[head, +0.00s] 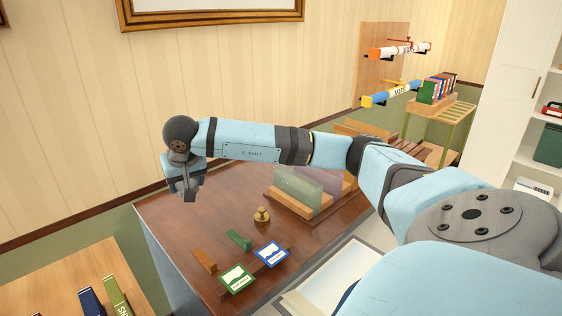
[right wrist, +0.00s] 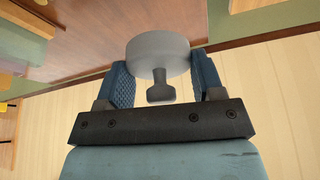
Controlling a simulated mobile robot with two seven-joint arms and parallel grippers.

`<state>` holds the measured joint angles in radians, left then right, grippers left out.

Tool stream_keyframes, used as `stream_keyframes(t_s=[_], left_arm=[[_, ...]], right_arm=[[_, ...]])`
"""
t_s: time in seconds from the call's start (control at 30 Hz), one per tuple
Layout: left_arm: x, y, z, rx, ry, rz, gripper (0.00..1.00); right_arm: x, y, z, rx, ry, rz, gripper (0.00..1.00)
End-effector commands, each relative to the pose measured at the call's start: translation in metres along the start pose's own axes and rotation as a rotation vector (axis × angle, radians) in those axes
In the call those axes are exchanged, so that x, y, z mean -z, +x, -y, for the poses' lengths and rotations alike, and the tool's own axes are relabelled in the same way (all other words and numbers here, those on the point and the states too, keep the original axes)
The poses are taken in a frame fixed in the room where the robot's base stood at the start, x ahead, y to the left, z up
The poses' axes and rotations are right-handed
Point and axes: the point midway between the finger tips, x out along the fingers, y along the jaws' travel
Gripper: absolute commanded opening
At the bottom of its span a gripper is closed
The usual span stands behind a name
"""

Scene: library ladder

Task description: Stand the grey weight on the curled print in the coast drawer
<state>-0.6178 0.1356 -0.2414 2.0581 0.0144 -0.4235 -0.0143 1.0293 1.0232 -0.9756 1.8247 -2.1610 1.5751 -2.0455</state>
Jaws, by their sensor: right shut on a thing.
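My right gripper (head: 187,188) hangs at the left end of my arm, above the far left corner of the brown desk. In the right wrist view my right gripper (right wrist: 163,85) is shut on the grey weight (right wrist: 157,58), a round disc with a narrower knob that sits between the blue pads. In the head view I cannot clearly tell the weight from the fingers. A pale open drawer (head: 290,304) with a pale sheet (head: 335,272) in it shows at the bottom, partly hidden by my arm. I cannot read which drawer it is or see a curl. My left gripper is out of view.
The brown desk (head: 190,235) carries a brass knobbed piece (head: 262,215), a green block (head: 239,240), a wooden block (head: 204,260), a blue card (head: 272,254), a green card (head: 237,278) and a wooden rack (head: 290,207).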

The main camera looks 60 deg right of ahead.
Motion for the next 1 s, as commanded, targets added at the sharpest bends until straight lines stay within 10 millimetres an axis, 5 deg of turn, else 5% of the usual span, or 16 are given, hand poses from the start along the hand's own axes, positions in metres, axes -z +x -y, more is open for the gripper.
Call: stream_keyframes(t_s=[0.03, 0.2, 0.5, 0.77, 1.0], left_arm=[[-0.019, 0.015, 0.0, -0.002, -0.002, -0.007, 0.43], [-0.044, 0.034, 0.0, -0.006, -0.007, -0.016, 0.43], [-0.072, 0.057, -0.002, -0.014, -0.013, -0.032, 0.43], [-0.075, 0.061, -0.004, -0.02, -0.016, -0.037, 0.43], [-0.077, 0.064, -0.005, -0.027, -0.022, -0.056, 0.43]], right_arm=[[0.011, 0.021, -0.024, -0.024, 0.061, -0.004, 0.23], [0.05, 0.044, -0.1, -0.096, 0.24, -0.004, 0.23], [0.081, 0.056, -0.213, -0.195, 0.481, -0.002, 0.23], [0.084, 0.061, -0.247, -0.225, 0.545, 0.0, 0.23], [0.061, 0.113, -0.248, -0.229, 0.545, 0.002, 0.23]])
